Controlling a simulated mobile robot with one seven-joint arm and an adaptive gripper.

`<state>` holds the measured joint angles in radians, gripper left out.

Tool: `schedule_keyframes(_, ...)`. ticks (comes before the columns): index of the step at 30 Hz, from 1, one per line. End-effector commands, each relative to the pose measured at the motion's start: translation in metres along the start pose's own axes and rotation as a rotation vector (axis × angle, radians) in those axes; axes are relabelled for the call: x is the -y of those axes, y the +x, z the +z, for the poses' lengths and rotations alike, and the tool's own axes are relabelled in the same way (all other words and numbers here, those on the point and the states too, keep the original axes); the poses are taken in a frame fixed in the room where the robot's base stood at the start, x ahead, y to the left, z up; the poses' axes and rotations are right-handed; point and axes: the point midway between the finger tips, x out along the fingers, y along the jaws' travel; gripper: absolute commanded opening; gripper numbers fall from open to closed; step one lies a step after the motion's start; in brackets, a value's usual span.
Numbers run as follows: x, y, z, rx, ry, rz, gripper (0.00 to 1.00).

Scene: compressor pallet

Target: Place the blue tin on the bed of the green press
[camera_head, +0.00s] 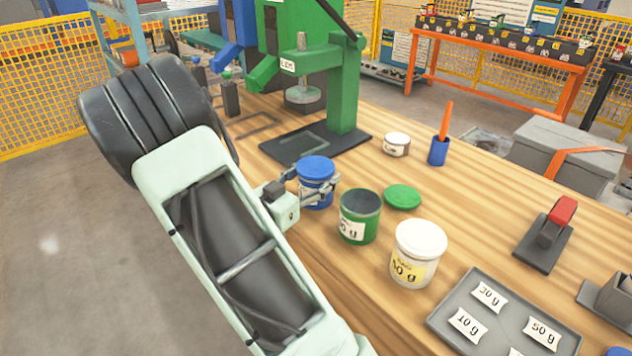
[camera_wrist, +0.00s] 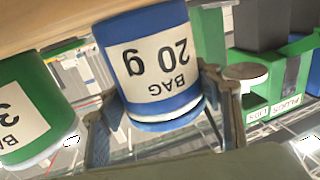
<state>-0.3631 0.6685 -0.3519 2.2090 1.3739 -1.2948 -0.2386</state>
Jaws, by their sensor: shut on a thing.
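The blue tin (camera_head: 315,190) with its blue lid stands upright near the table's left edge in the head view. In the wrist view the blue tin (camera_wrist: 155,65) appears upside down, with a label reading "BAG 20 g". My gripper (camera_head: 318,187) is shut on it, one finger on either side. I cannot tell whether the tin's base touches the table. The green press (camera_head: 345,90) stands behind the tin. Its dark flat bed (camera_head: 290,148) is bare, below a round grey pressing disc (camera_head: 304,94). The press also shows at the right of the wrist view (camera_wrist: 292,85).
An open green tin (camera_head: 358,220) stands close right of my gripper, with its green lid (camera_head: 402,196) behind. A white tin (camera_head: 420,255), a small white-lidded tin (camera_head: 396,145), a blue cup (camera_head: 438,152) and a grey label tray (camera_head: 470,295) are farther right. A blue press stands behind.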

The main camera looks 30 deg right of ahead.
Motion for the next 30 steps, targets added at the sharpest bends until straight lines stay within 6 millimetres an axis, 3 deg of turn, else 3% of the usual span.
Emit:
schedule_keyframes(5,0.000,0.000,-0.009,-0.001,0.002,0.000,0.30)
schedule_keyframes(12,-0.002,-0.002,-0.037,0.000,0.002,0.000,0.30)
schedule_keyframes(23,-0.033,-0.037,-0.093,0.001,0.004,-0.003,0.30)
schedule_keyframes(30,-0.067,-0.074,-0.115,0.001,0.001,-0.004,0.30)
